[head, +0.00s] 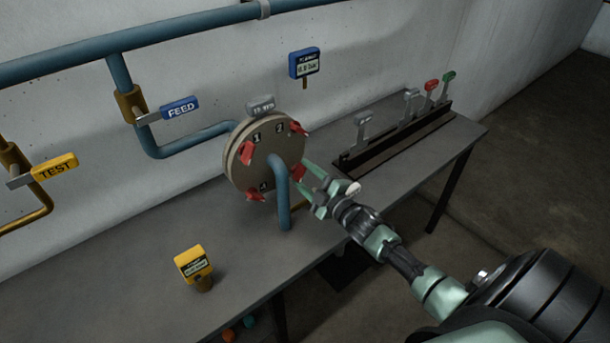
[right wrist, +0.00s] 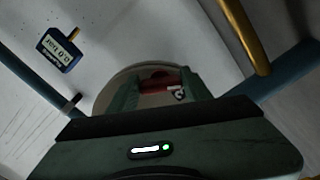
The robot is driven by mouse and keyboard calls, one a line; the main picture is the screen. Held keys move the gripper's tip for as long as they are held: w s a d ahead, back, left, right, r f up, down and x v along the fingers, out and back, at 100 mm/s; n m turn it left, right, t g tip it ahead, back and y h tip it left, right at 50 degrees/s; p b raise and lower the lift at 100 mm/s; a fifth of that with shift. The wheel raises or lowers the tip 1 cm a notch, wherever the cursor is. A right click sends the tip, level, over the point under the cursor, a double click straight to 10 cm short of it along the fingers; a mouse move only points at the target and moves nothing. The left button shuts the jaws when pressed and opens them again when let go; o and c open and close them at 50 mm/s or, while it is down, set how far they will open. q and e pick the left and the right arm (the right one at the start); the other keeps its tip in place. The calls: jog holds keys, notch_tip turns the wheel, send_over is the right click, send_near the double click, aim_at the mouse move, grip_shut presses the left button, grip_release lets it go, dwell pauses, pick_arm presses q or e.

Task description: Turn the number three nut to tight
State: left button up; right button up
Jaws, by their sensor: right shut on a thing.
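The round brown flange cover (head: 234,163) stands upright on the bench, with red nuts around its face. The nut marked 1 (head: 247,153) is at upper left, the nut marked 2 (head: 298,128) at upper right, and another red nut (head: 256,196) at lower left. My right gripper (head: 306,173) is at the lower right nut (head: 298,172), shut on it. Its number is hidden in the head view. The right wrist view shows the red nut (right wrist: 158,81) between the two fingers, with part of a number mark beside it. My left gripper is not in view.
A blue pipe (head: 283,200) comes out of the cover's middle, close to my fingers. A lever rack (head: 400,140) stands at the bench's right. FEED (head: 180,108) and TEST (head: 54,167) valves are on pipes at left. A yellow gauge (head: 192,263) stands at the bench front.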

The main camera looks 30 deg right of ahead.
jog(key=shift+f, duration=0.1)
dwell(0.3)
jog(key=o, duration=1.4)
jog(key=shift+c, duration=0.2)
jog(key=shift+s, duration=0.1)
jog(key=s+b, duration=0.1)
jog(key=s, duration=0.6)
jog(key=shift+s+d, duration=0.35)
